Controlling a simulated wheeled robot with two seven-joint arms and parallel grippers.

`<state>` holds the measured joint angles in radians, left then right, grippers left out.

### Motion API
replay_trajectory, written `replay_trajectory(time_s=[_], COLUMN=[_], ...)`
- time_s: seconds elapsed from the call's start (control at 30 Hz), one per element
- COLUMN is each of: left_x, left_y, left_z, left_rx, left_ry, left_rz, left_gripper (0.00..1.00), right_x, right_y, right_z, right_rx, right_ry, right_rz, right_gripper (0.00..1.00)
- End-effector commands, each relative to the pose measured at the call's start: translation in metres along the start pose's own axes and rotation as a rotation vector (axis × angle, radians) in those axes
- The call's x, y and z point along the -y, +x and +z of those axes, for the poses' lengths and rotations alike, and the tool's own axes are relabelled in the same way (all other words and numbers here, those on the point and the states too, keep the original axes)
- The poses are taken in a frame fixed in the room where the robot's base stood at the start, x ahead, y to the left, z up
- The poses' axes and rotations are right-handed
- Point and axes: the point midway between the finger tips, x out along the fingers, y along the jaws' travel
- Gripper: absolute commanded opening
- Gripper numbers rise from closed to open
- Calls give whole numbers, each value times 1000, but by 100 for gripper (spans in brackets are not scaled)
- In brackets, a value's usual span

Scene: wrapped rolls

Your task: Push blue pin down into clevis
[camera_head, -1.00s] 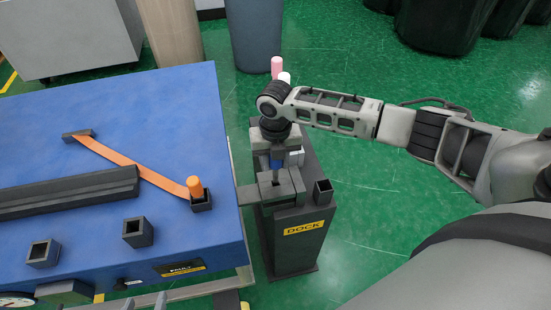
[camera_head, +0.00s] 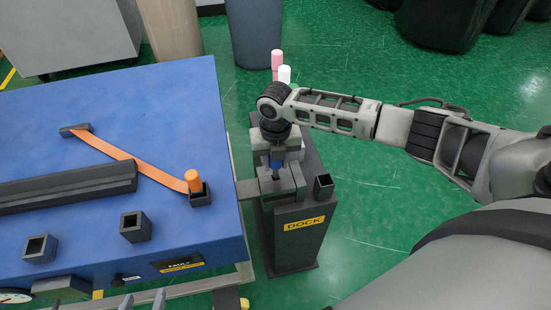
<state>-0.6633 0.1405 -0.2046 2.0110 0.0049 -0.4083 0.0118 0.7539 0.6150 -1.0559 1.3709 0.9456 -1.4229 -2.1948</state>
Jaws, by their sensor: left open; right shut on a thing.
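The blue pin (camera_head: 277,161) stands upright between the fingers of my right gripper (camera_head: 277,154), at the grey clevis block (camera_head: 286,186) on top of the dark dock stand. My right gripper points down and is shut on the pin. The wrist above hides the pin's upper end, and its depth in the clevis cannot be told. Two light grey fingertips of my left gripper (camera_head: 143,301) show apart at the bottom edge, open and empty, in front of the blue table's near edge.
The dock stand (camera_head: 298,247) carries a small open socket (camera_head: 323,185) at its right. A pink post (camera_head: 277,60) and a white post (camera_head: 284,74) rise behind my wrist. The blue table (camera_head: 90,215) holds an orange strap (camera_head: 130,160), a dark bar and several square sockets.

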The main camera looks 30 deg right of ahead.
Motion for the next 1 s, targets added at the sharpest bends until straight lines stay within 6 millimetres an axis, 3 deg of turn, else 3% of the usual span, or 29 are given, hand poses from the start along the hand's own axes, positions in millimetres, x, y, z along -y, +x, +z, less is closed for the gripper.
replay_trajectory(time_s=[0.53,0.57,0.63,1.0], left_x=[0,0,0,-1], left_y=[4,4,3,3], left_z=[5,4,4,4], left_rx=[-4,-4,-4,-4], left_ry=[0,0,1,0], left_rz=[2,2,2,3], left_gripper=[51,51,51,51], right_x=[0,0,0,0], right_y=[15,14,14,14], right_z=[0,0,0,0], right_rx=[1,1,1,-1], right_ry=[0,0,0,0], right_rz=[1,1,1,0], right_gripper=[2,38,57,57])
